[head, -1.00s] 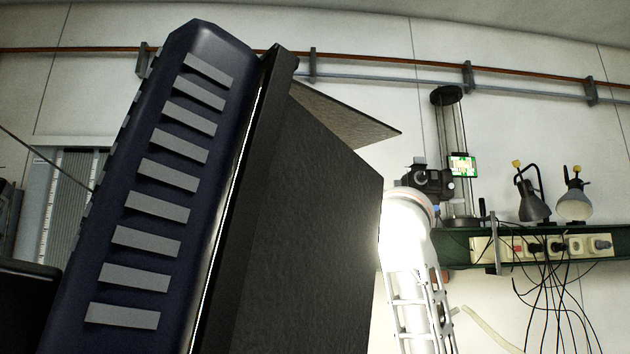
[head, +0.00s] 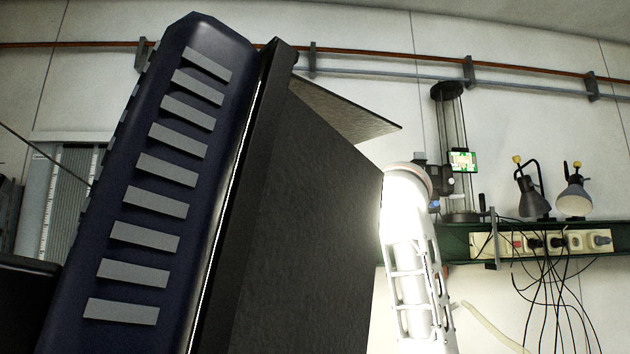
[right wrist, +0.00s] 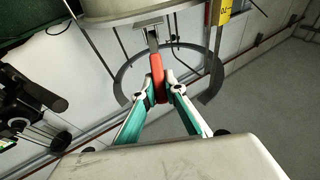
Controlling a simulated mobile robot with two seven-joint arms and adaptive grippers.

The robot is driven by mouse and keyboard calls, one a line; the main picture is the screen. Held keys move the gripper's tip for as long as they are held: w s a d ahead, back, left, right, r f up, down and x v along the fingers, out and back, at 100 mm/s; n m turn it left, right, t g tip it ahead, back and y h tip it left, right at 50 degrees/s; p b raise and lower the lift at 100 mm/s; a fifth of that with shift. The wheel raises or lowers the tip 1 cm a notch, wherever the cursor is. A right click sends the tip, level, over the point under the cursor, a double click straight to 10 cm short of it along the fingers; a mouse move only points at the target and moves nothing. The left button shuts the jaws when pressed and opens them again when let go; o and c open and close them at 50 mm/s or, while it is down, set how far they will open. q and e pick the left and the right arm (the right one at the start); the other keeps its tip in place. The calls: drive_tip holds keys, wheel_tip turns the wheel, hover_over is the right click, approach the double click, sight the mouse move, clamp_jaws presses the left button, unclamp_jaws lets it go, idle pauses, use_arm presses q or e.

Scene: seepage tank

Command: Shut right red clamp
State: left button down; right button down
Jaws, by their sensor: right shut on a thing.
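The red clamp (right wrist: 157,76) shows in the right wrist view as a red handle hanging from a grey metal bar under a large pale cylinder. My right gripper (right wrist: 160,94), with green and white fingers, is shut on the lower part of this red handle. A dark ring lies behind the handle and fingers. My left gripper is not in view.
In the head view a large dark blue and black block (head: 315,200) fills the left and middle. Behind on the right, a green rail (head: 450,243) carries sockets (head: 590,242), cables and two lamps.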

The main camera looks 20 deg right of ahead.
drive_tip(key=shift+w+a+r+g, duration=0.1)
drive_tip(key=shift+w+r+g, duration=0.2)
drive_tip(key=shift+g, duration=0.25)
drive_tip(key=shift+w+a+r+g, duration=0.1)
drive_tip(key=shift+w+r+g, duration=0.05)
drive_tip(key=shift+r+g, duration=0.35)
drive_tip(key=shift+w+r+g+h, duration=0.25)
drive_tip(key=shift+w+g, duration=0.25)
drive_tip(key=shift+g, duration=0.45)
drive_tip(key=shift+w+r+g+h, duration=0.25)
drive_tip(key=shift+w+g, duration=0.2)
drive_tip(key=shift+g, duration=0.45)
drive_tip(key=c, duration=2.1)
unclamp_jaws()
drive_tip(key=shift+w, duration=0.1)
drive_tip(key=v, duration=1.2)
drive_tip(key=shift+r, duration=0.1)
